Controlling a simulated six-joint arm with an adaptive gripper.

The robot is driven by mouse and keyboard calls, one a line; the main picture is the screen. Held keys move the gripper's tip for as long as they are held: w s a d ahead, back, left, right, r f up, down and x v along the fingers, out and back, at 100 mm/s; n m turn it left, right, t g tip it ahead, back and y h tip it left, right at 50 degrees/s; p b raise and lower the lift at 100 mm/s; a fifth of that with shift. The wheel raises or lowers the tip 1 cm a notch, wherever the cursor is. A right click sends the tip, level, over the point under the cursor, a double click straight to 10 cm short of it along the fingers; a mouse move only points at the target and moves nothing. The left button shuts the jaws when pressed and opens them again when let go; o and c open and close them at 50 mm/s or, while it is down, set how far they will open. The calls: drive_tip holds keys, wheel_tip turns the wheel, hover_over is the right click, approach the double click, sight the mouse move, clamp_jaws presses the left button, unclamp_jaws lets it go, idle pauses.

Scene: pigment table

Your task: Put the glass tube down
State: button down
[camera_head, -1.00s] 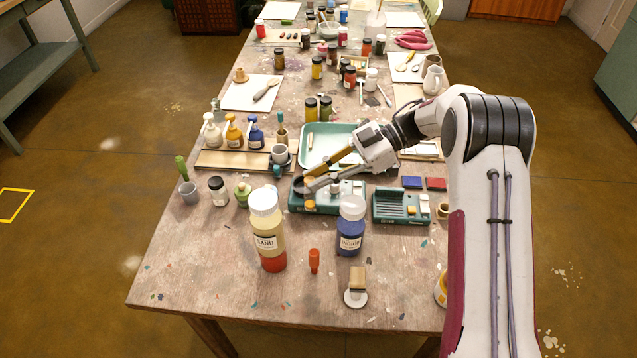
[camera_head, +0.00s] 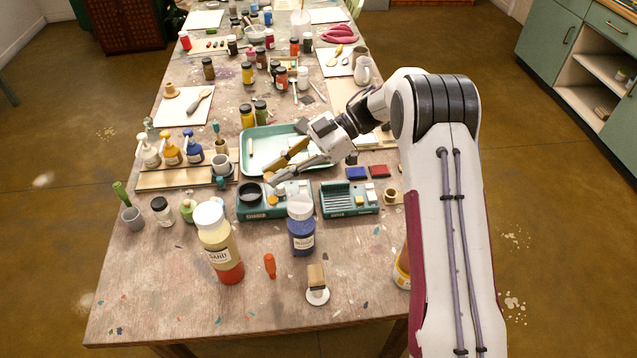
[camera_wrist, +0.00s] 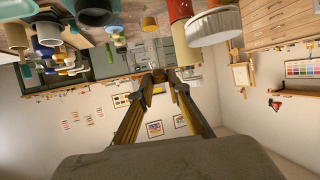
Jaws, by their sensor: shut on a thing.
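My gripper (camera_head: 277,172) reaches in from the right, above the left teal stand (camera_head: 262,212) and just in front of the teal tray (camera_head: 250,167). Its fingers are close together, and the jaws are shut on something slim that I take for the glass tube. The tube itself is too small and clear to make out, so its tilt and its gap to the stand cannot be told. In the wrist view the two fingers (camera_wrist: 164,78) come close together at their tips. A black round dish (camera_head: 250,190) sits on the left part of that stand.
A sand bottle (camera_head: 222,245) and an indigo jar (camera_head: 301,232) stand in front of the left stand. A second teal stand (camera_head: 345,208) is to its right, with blue (camera_head: 356,173) and red blocks behind. Pump bottles (camera_head: 171,150) stand to the left. The front table edge is mostly bare.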

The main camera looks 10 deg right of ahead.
drive_tip(key=w+d+m+t+h, duration=0.1)
drive_tip(key=w+d+m+t, duration=0.9)
drive_tip(key=w+d, duration=0.3)
drive_tip(key=shift+d+f+t+h, duration=0.3)
drive_tip(key=shift+d+f+t, duration=0.15)
drive_tip(key=shift+d+t, duration=0.3)
wheel_tip(320, 180, down, 6)
drive_tip(key=shift+f, duration=0.15)
drive_tip(key=shift+f, duration=1.85)
drive_tip(key=shift+s+f, duration=0.1)
